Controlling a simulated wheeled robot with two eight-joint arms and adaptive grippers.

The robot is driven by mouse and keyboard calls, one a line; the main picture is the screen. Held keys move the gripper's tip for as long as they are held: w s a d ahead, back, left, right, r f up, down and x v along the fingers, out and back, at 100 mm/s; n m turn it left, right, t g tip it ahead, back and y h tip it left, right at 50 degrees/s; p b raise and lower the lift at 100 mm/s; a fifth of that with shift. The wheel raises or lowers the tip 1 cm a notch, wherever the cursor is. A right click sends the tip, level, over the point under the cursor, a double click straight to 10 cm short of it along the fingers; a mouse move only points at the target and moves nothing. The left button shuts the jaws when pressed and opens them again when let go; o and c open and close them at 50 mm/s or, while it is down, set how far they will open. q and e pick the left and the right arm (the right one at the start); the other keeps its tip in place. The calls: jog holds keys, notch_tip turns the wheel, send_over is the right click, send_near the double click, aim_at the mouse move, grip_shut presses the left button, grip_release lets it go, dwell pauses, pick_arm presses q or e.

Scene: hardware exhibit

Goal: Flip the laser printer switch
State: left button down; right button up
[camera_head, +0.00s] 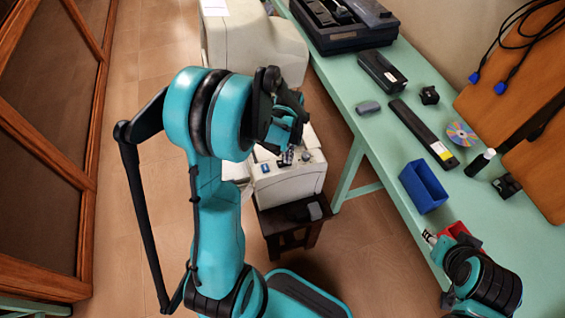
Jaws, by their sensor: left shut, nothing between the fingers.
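The white laser printer (290,184) stands on a small dark stool (292,236) below my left arm. Small blue parts and a dark part show on its top near the front edge; I cannot tell which is the switch. My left gripper (287,156) is shut and empty, over or at the printer's top; whether it touches is not clear. My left arm hides the printer's left and back parts. My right gripper (432,240) is small in view at the lower right, beside the green table's edge, and its fingers are hard to make out.
A green table (385,140) runs along the right. It bears a blue bin (422,187), a red bin (459,231), a long black bar (423,133), a disc (461,133) and a large black device (345,22). Wooden-framed panels (45,150) stand at the left. Floor lies between.

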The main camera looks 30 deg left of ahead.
pick_arm(q)
jog(key=shift+r+p, duration=2.45)
jog(key=shift+r, duration=1.05)
